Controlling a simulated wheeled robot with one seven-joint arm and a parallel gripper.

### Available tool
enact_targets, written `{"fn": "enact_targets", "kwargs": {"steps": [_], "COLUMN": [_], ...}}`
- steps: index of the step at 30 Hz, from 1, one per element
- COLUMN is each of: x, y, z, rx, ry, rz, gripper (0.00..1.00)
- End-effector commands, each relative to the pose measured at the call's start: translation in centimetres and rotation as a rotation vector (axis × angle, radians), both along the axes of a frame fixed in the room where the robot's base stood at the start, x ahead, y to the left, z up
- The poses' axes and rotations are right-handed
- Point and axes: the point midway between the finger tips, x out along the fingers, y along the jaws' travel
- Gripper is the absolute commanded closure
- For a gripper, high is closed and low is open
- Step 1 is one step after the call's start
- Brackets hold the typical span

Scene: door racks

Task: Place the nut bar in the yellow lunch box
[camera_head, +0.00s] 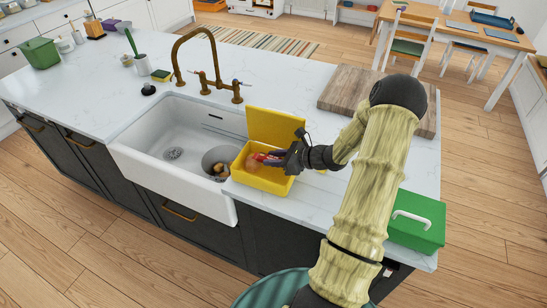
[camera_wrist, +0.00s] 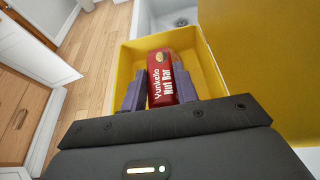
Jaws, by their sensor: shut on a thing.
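The yellow lunch box (camera_head: 265,178) stands open on the counter, right of the sink, with its lid (camera_head: 275,126) raised at the back. In the wrist view its rim and walls (camera_wrist: 124,72) surround the nut bar, and the lid fills the right side. The nut bar (camera_wrist: 168,80) has a red wrapper with white lettering. My gripper (camera_wrist: 160,95) is shut on the nut bar, a finger on each side, and holds it over or inside the box's opening. I cannot tell whether the bar touches the floor of the box. In the head view my gripper (camera_head: 280,158) reaches in from the right.
The white sink (camera_head: 165,140) lies just left of the box. A wooden board (camera_head: 345,90) lies behind to the right. A closed green box (camera_head: 418,222) stands at the counter's right end. The brown tap (camera_head: 205,62) rises behind the sink.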

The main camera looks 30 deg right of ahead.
Motion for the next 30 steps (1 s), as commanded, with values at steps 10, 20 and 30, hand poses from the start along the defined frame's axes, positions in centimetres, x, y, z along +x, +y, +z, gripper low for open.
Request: {"fn": "enact_targets", "kwargs": {"steps": [10,20,30], "x": [0.0,0.0,-0.1], "y": [0.0,-0.1,0.1], "z": [-0.4,-1.2,-1.4], "rx": [0.000,-0.001,0.000], "ry": [0.000,0.001,0.007], "rz": [-0.001,-0.002,0.000], "gripper": [0.93,0.93,0.48]}}
